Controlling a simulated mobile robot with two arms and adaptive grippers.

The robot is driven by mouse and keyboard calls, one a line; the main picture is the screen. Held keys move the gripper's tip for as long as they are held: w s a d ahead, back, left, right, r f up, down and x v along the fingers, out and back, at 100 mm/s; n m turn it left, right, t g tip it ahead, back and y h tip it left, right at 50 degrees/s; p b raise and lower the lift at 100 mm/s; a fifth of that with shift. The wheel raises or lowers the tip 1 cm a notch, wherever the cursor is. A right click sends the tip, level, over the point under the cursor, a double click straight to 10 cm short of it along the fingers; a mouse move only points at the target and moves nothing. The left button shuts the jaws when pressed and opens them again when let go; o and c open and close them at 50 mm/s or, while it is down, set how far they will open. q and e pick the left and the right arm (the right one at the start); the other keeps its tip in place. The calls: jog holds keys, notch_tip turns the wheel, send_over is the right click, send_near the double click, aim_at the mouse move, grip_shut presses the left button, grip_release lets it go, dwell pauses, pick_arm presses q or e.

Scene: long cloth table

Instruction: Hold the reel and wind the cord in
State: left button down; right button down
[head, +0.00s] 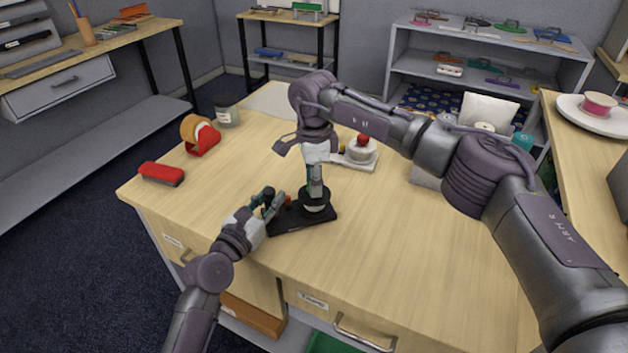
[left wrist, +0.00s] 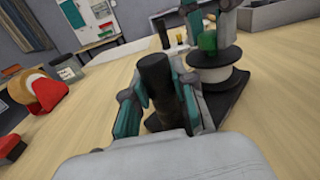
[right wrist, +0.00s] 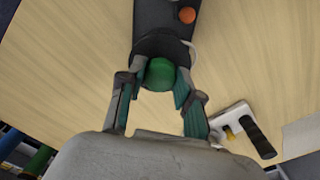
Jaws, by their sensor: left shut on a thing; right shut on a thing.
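The reel is a white spool (head: 314,207) on a black base (head: 290,222) near the table's front edge; it also shows in the left wrist view (left wrist: 220,80). My left gripper (head: 270,203) is shut on the upright black handle (left wrist: 155,82) at the base's left end. My right gripper (head: 316,188) comes down from above and is shut on the green knob (right wrist: 160,74) over the spool; the knob also shows in the left wrist view (left wrist: 207,42). A small orange ball (right wrist: 187,15) sits on the base between handle and spool.
A red stapler (head: 162,174), a red tape dispenser (head: 203,137) and a jar (head: 227,111) stand at the left of the table. A white device with a red knob (head: 359,152) is behind the reel. The front right of the tabletop (head: 420,240) is clear.

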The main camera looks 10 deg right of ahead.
jog(key=m, duration=0.6)
pick_arm(q)
jog(key=shift+d, duration=0.1)
pick_arm(e)
jog(key=m, duration=0.6)
jog(key=shift+w+m, duration=0.1)
jog(key=shift+m, duration=0.2)
dwell(0.3)
jog(key=c, duration=0.8)
grip_release()
jog(key=shift+o, duration=0.2)
notch_tip(320, 180, up, 12)
